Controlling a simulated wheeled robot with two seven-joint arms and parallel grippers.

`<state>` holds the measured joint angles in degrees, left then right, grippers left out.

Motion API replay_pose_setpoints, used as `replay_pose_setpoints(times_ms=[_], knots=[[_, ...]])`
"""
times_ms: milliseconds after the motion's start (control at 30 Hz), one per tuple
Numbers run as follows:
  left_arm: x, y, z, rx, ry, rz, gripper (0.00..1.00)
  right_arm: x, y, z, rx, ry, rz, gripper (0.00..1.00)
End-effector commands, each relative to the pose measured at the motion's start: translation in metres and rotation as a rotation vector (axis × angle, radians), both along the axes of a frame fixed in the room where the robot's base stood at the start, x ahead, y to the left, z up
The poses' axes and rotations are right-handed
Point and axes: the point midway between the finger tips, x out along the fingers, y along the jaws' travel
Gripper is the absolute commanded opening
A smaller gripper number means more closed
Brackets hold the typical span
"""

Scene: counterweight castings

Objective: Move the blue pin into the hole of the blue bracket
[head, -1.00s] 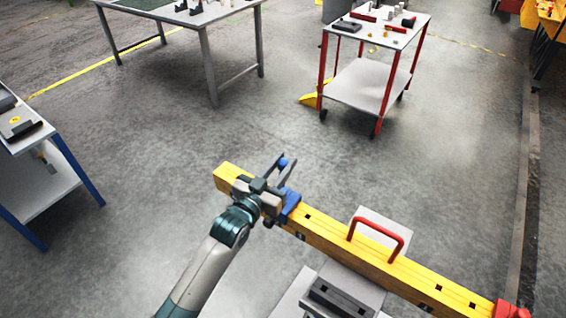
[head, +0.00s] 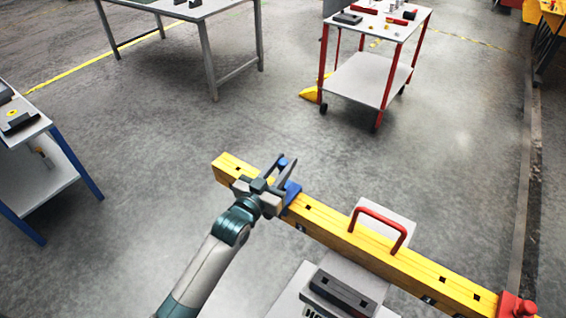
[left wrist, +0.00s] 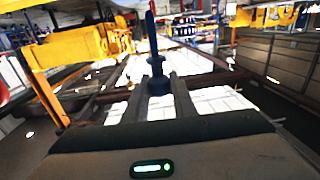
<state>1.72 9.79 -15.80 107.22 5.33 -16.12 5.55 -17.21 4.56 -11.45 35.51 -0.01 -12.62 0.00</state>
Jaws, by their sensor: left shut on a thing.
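The blue pin (head: 283,161) is held between the fingers of my left gripper (head: 284,166). In the left wrist view the pin (left wrist: 157,78) looks dark blue and stands upright between the two fingers (left wrist: 157,100), with a thin upper part. The blue bracket (head: 292,193) sits on the yellow beam (head: 325,219), just right of the gripper and partly hidden by it. In the head view the pin shows above the bracket's level in the picture; its lower end and the bracket's hole are hidden. My right gripper is not in view.
A red handle (head: 378,226) rises from the beam, and a red fitting (head: 515,306) is at its right end. A white cart with red legs (head: 363,78), a grey table (head: 190,10) and a blue-legged table (head: 45,180) stand apart on open floor.

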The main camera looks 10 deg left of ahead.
Motion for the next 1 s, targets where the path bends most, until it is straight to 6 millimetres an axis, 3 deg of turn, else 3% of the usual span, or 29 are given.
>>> replay_pose_setpoints(times_ms=[1000], knots=[[0.000,0.000,-0.043,0.000,-0.001,0.000,0.00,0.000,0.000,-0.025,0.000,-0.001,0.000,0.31]])
